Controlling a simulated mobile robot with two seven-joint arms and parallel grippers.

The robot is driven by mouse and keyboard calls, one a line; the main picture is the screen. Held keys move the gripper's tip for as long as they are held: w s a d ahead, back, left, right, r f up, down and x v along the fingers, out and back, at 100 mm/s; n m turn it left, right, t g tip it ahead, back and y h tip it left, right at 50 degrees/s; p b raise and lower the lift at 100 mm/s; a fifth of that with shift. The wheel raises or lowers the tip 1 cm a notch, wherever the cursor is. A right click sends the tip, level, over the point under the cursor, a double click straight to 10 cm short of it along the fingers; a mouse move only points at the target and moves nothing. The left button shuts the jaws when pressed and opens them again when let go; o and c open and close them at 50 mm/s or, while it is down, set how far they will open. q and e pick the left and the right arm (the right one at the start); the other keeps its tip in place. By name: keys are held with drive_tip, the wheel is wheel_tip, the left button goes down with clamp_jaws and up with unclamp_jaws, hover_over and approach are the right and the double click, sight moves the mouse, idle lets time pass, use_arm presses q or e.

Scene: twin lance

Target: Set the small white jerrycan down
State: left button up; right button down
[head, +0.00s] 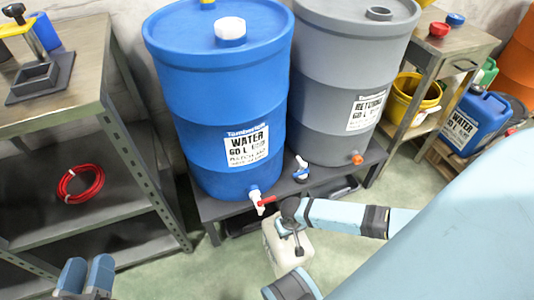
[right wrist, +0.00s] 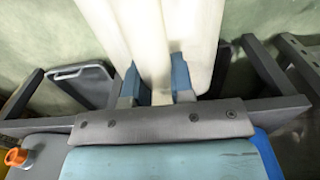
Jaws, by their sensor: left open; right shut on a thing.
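The small white jerrycan (head: 270,243) is in front of the low bench, just below the red-handled tap of the blue water drum (head: 190,95). My right gripper (head: 292,228) is at its top, partly hidden by my own wrist. In the right wrist view the blue fingers (right wrist: 156,80) are closed on the jerrycan's pale handle (right wrist: 154,45), with the white body on both sides. I cannot tell whether its base touches the floor. My left gripper (head: 86,278) is open and empty at the bottom left of the head view.
A grey returns drum (head: 330,125) stands beside the blue one on the dark bench (head: 215,210). A metal shelf (head: 130,150) with a red coil (head: 80,183) is at left. A blue jerrycan (head: 475,122) is at right. Green floor (head: 170,275) is clear in front of the bench.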

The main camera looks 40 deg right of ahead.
drive_tip(key=b, duration=0.2)
hover_over(267, 235)
drive_tip(key=s+d, duration=0.2)
drive_tip(key=shift+w+a+f, duration=0.15)
drive_tip(key=shift+w+a, duration=0.4)
drive_tip(key=shift+a, duration=0.05)
drive_tip(key=f+b, duration=0.3)
drive_tip(key=shift+w+a+f, duration=0.2)
drive_tip(key=shift+w+a, duration=0.15)
drive_tip(key=shift+w, duration=0.05)
drive_tip(key=shift+r, duration=0.1)
use_arm(q)
drive_tip(key=f, duration=0.1)
drive_tip(key=w+f+m, duration=0.1)
drive_tip(key=f+m, duration=0.1)
drive_tip(key=shift+w+a+f+h, duration=0.25)
drive_tip(key=shift+w+a+h, duration=0.05)
drive_tip(key=shift+w+a, duration=0.1)
use_arm(e)
drive_tip(key=c, duration=1)
unclamp_jaws()
